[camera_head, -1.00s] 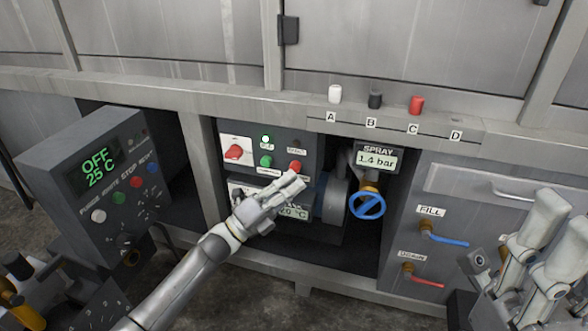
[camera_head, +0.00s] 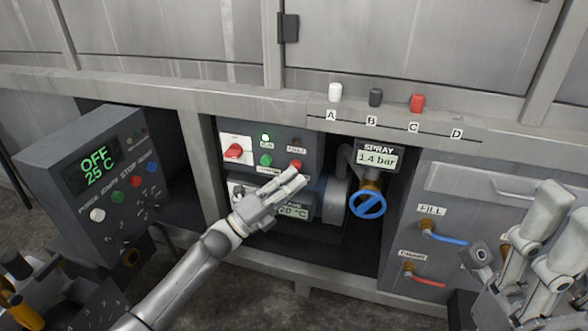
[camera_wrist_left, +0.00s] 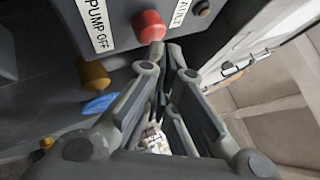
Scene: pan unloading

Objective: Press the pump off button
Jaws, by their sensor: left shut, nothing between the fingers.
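The red pump off button (camera_head: 296,166) sits at the right of the pump panel (camera_head: 282,146). In the left wrist view the red button (camera_wrist_left: 149,26) is beside a "PUMP OFF" label (camera_wrist_left: 97,22). My left gripper (camera_head: 297,180) is shut and empty, its fingertips just below the button. In the wrist view the fingertips (camera_wrist_left: 158,50) are right at the button's lower edge; I cannot tell whether they touch it. My right gripper (camera_head: 560,225) is at the far right, away from the panel.
A blue valve wheel (camera_head: 367,205) is to the right, under the spray display (camera_head: 377,159). A control box (camera_head: 97,170) stands at left.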

